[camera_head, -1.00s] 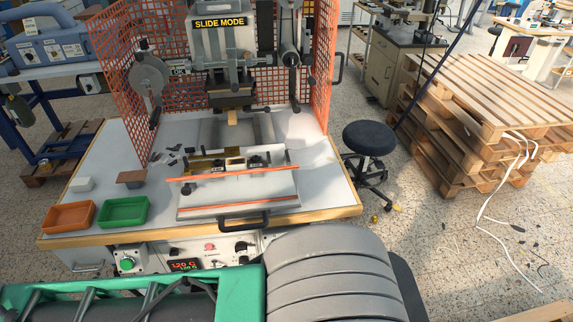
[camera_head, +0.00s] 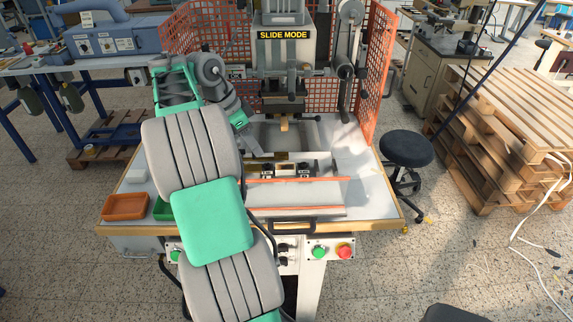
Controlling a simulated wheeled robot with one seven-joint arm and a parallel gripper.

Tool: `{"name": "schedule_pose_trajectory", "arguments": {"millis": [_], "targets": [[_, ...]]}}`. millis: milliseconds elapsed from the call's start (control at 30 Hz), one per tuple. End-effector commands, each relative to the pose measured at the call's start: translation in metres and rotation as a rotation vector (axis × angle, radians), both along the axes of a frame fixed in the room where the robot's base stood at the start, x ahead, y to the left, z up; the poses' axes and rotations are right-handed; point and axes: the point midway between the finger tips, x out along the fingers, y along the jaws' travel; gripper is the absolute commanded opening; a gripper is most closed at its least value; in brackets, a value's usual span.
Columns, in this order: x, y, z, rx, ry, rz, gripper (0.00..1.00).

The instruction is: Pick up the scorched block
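The brown block that showed beside the white block (camera_head: 137,172) a second ago is not visible now; my arm covers that part of the table. My arm rises from the bottom of the view, bends over above the table's left side and points down to the right. My gripper (camera_head: 251,148) is at its end, over the table left of the press fixture. Its fingers are too small and dark to tell open from shut, and I see nothing clearly held.
The orange tray (camera_head: 125,206) stands at the table's front left; the green tray (camera_head: 162,209) is partly behind my arm. The stamping press (camera_head: 283,50) has an orange mesh guard (camera_head: 378,60) around it. The fixture (camera_head: 300,192) fills the middle. A stool (camera_head: 407,149) stands to the right.

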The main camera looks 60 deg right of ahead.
Motion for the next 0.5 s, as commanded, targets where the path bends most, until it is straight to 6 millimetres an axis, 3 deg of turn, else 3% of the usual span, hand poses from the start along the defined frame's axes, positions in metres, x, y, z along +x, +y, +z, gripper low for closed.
{"name": "schedule_pose_trajectory", "arguments": {"millis": [33, 167, 500], "targets": [[-0.018, -0.019, -0.006, -0.007, -0.004, -0.146, 0.38], [-0.044, -0.038, -0.019, -0.026, -0.015, -0.363, 0.38], [-0.067, -0.05, -0.067, -0.029, -0.015, -0.393, 0.38]]}}
